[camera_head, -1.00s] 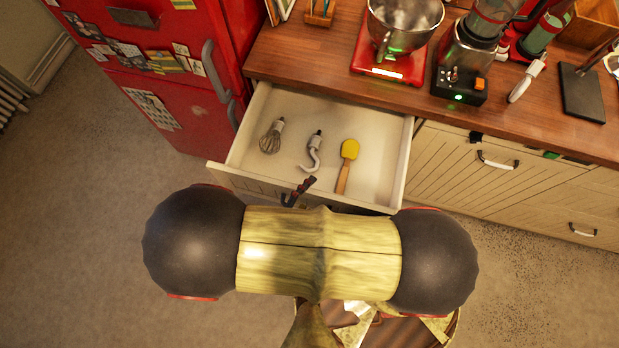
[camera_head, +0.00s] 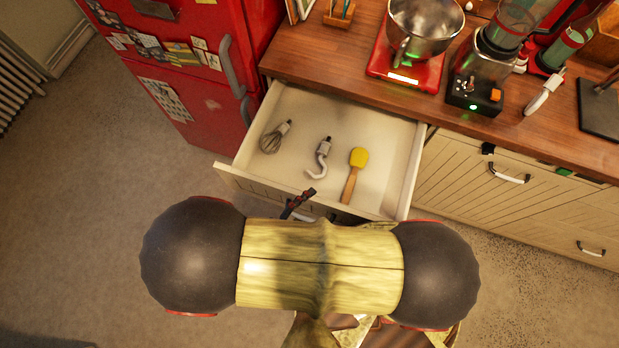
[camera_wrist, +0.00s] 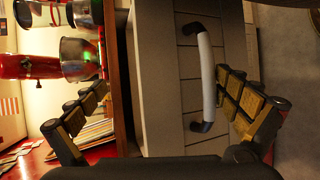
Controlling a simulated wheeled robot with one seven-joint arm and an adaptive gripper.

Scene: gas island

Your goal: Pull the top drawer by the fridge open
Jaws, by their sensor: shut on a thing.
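The top drawer (camera_head: 400,160) beside the red fridge (camera_head: 195,75) stands well open, with a whisk (camera_head: 273,138), a hook attachment (camera_head: 320,158) and a yellow spatula (camera_head: 355,172) inside. My gripper (camera_head: 298,204) is at the drawer's front edge, mostly hidden behind my arm. In the wrist view, the pale drawer handle (camera_wrist: 207,75) with dark ends lies between my gripper's fingers (camera_wrist: 160,112), close to the right one. The fingers are held apart across the drawer front; the exact contact is not clear.
The wooden counter (camera_head: 335,62) above holds a red scale (camera_head: 405,78) with a metal bowl (camera_head: 425,25), a blender (camera_head: 475,90) and a dark board (camera_head: 600,105). Other closed drawers (camera_head: 470,185) are to the right. The floor (camera_head: 90,210) at left is clear.

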